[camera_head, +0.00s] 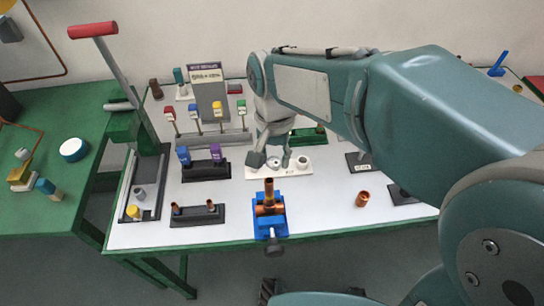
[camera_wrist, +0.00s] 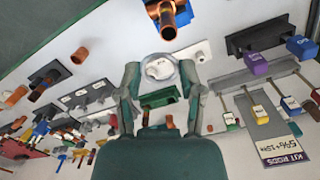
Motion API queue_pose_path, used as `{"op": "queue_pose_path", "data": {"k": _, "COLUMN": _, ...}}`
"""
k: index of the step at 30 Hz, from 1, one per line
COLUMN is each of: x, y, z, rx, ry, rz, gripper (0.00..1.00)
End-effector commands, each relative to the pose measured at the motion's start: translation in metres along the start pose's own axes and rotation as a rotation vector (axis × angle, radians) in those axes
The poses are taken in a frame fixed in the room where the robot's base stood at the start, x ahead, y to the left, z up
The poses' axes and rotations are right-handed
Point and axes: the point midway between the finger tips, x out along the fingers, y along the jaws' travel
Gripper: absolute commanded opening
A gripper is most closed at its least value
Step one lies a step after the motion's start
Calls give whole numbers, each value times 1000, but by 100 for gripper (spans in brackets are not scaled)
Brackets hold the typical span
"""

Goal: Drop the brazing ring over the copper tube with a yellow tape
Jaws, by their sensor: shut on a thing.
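A copper tube (camera_head: 269,187) stands upright in a blue vise (camera_head: 278,222) at the front middle of the table. It also shows at the top of the wrist view (camera_wrist: 168,24). My gripper (camera_head: 272,160) is behind the vise, over a white plate (camera_head: 298,172). In the wrist view my gripper (camera_wrist: 160,72) is shut on a pale ring, the brazing ring (camera_wrist: 160,54), between its two fingertips. The ring is apart from the tube. I cannot tell how high it is above the plate.
Black racks (camera_head: 205,172) with coloured pieces stand to the left. A small rack (camera_head: 196,220) holds short copper stubs. A loose copper fitting (camera_head: 362,198) is on the right. A tall red-handled lever (camera_head: 92,30) rises at the left. White table shows between these.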

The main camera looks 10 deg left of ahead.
Motion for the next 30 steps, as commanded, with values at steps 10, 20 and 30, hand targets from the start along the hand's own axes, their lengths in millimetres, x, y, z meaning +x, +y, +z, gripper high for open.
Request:
{"op": "queue_pose_path", "data": {"k": 10, "x": 22, "y": -5, "z": 1, "rx": -3, "ry": -2, "rz": 7, "gripper": 33}}
{"op": "queue_pose_path", "data": {"k": 20, "x": 46, "y": -2, "z": 0, "rx": -2, "ry": -1, "rz": 3, "gripper": 33}}
{"op": "queue_pose_path", "data": {"k": 30, "x": 50, "y": -5, "z": 1, "rx": -3, "ry": 1, "rz": 5, "gripper": 33}}
